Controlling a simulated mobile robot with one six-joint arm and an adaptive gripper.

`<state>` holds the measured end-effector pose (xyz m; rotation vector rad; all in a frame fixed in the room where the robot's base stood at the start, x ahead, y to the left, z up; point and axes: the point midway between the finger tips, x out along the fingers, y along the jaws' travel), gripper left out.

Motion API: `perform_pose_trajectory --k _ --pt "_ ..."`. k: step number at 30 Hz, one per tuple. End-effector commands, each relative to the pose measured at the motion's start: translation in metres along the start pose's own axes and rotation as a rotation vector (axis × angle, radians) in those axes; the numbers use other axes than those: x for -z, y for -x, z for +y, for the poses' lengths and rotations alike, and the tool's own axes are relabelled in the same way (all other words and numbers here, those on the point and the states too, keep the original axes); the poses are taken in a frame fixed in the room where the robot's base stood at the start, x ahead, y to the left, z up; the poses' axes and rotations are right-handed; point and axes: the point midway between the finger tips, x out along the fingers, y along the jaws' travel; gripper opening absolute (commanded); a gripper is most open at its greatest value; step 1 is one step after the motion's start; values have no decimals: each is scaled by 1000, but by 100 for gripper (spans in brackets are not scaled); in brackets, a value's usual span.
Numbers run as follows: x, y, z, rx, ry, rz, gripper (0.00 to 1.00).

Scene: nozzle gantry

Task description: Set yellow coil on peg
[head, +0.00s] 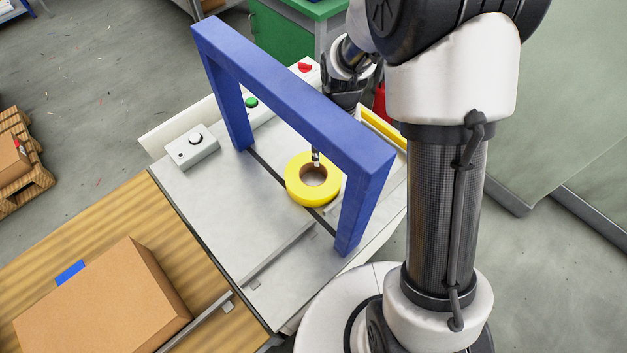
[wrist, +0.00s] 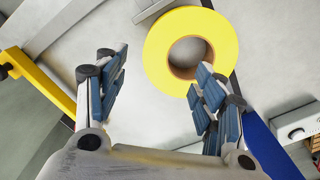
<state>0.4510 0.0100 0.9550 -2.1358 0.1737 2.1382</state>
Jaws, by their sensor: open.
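The yellow coil (head: 296,186) is a thick ring lying flat on the grey bench top (head: 215,205), below the blue gantry frame (head: 285,82). In the wrist view the coil (wrist: 160,48) is at upper centre, with its round hole showing. My gripper (wrist: 160,76) is open and empty, its blue-padded fingers apart. The right finger overlaps the coil's near rim and reaches toward the hole; I cannot tell whether it touches. In the head view the beam hides most of the fingers; one fingertip shows by the hole. I cannot make out a peg.
The gantry's two legs and top beam stand close around the coil. A grey box with a black knob (head: 193,147) is at left. A yellow bar (wrist: 35,75) runs along one side. A cardboard box (head: 100,300) lies on the wooden table. The bench's left part is mostly clear.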

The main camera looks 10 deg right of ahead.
Motion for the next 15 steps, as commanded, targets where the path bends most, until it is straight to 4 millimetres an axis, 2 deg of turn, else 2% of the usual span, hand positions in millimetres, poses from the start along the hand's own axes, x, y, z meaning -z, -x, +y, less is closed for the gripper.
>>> perform_pose_trajectory --k 1,4,15 --pt "-1 -15 0 -1 0 -3 63" --pt "0 -30 0 0 0 -1 63" --pt "2 -56 1 0 0 0 63"
